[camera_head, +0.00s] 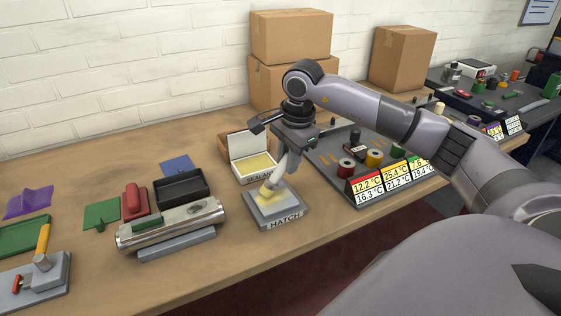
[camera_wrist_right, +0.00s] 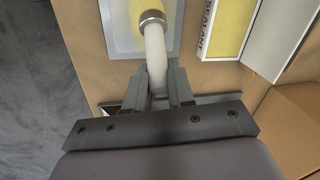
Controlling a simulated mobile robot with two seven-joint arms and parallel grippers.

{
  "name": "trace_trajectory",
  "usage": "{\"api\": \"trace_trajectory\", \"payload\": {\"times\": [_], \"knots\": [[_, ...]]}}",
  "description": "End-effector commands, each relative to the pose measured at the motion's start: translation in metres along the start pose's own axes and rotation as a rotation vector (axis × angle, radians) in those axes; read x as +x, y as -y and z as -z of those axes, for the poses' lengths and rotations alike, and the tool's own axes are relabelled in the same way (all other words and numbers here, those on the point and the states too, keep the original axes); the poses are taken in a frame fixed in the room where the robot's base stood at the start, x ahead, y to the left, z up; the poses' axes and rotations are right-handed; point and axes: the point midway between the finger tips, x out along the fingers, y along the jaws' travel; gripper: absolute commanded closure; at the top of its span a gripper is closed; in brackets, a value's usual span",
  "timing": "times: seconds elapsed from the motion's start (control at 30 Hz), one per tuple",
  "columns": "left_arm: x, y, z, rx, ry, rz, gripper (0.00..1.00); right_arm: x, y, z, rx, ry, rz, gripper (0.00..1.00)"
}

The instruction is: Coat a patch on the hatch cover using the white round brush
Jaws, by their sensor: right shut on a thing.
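The grey hatch cover (camera_head: 289,211), labelled HATCH, lies on the table near its front edge. A yellow patch (camera_head: 262,202) covers part of its top. My right gripper (camera_head: 285,150) is shut on the handle of the white round brush (camera_head: 279,172), above the hatch. The brush points down, slightly tilted, with its yellowish head at the patch; I cannot tell how firmly it touches. In the right wrist view the white handle (camera_wrist_right: 156,60) runs from between the fingers (camera_wrist_right: 158,98) to a metal collar over the yellow area. The open sealant box (camera_head: 253,165) with yellow content stands behind the hatch. My left gripper is not in view.
A metal cylinder (camera_head: 170,225), a black tray (camera_head: 182,188) and a red block (camera_head: 134,201) stand left of the hatch. A grey board with spools (camera_head: 346,168) and temperature labels is on the right. Cardboard boxes (camera_head: 290,36) stand behind. Bare table lies in front of the hatch.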

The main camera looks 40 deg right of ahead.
Motion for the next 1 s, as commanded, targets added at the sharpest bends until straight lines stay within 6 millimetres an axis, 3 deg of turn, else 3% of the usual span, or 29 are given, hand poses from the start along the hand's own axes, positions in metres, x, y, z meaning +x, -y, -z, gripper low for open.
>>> {"api": "trace_trajectory", "payload": {"times": [0.77,1.0], "knots": [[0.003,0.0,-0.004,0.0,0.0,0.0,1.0,-0.001,-0.009,0.04,0.002,0.0,0.001,1.0],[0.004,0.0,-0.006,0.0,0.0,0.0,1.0,0.0,-0.014,0.059,0.003,-0.001,0.0,1.0]]}}
